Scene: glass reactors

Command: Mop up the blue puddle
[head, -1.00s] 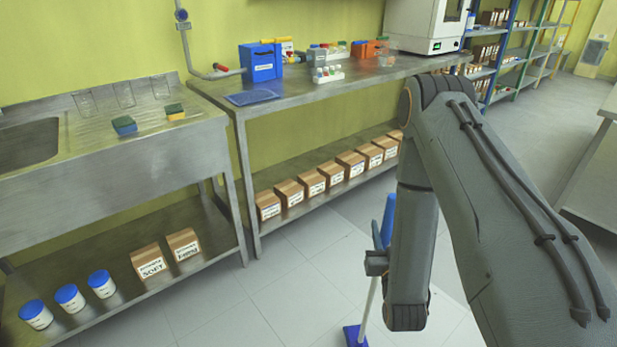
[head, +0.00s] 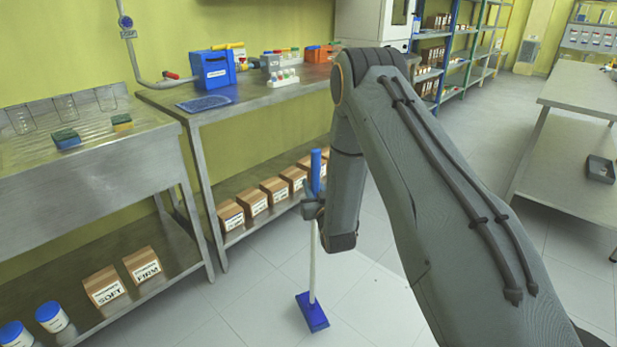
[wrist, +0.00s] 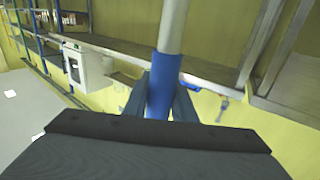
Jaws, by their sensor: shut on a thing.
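My gripper (head: 314,206) is shut on the mop (head: 313,262), which has a blue grip, a pale pole and a flat blue head. The mop stands nearly upright, with its head (head: 312,312) low over or on the tiled floor; I cannot tell if it touches. In the wrist view the mop's blue grip (wrist: 161,92) sits between the jaws, with the pale pole beyond. No blue puddle shows in any view; my arm hides part of the floor.
At the left are a steel sink bench (head: 100,150) and a bench (head: 240,105) with a blue box (head: 213,69). Boxes and blue-lidded jars fill their lower shelves. A table (head: 580,95) stands at the right. The tiled floor (head: 250,300) around the mop is open.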

